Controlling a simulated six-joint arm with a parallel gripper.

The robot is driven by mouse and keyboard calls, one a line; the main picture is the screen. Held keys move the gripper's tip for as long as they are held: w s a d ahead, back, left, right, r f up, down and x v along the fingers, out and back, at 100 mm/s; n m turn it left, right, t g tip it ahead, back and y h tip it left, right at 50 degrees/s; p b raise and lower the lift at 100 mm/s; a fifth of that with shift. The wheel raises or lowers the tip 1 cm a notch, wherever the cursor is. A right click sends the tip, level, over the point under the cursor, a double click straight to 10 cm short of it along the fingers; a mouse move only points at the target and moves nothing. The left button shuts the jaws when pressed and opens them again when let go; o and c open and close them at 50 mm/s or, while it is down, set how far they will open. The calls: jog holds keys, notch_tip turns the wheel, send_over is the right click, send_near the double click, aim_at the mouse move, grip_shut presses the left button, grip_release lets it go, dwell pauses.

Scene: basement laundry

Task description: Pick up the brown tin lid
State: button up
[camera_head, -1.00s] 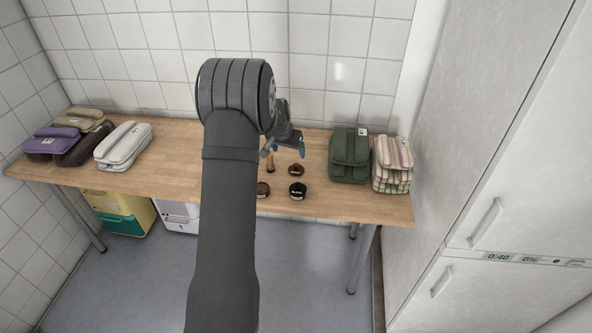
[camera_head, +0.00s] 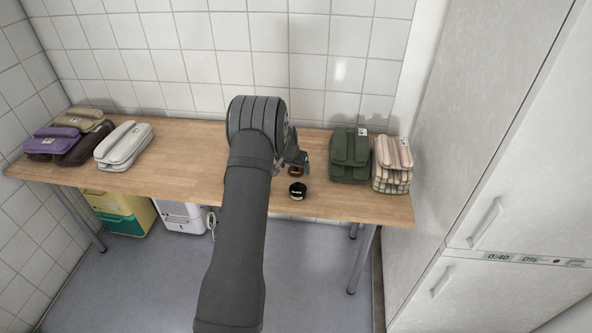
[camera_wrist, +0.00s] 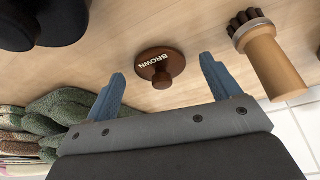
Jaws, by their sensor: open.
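The brown tin lid (camera_wrist: 160,64) lies on the wooden table with its knob up and the word BROWN on it. In the head view the brown lid (camera_head: 295,171) is partly hidden by my arm. My gripper (camera_wrist: 161,70) is open and empty, with its blue fingers spread to the left and right of the lid in the wrist view. The lid appears between and just beyond the fingertips, apart from both. In the head view my gripper (camera_head: 302,161) is beside the lid, mostly behind my wrist.
A wooden-handled brush (camera_wrist: 272,58) stands right of the lid in the wrist view. A green bag (camera_head: 349,155) and a striped bag (camera_head: 391,165) stand to the right. The table's (camera_head: 190,150) left middle is clear.

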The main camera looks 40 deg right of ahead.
jog(key=shift+w+d+f, duration=0.1)
jog(key=shift+d+f, duration=0.05)
jog(key=shift+f, duration=0.15)
jog(key=shift+c, duration=0.2)
jog(key=c, duration=1)
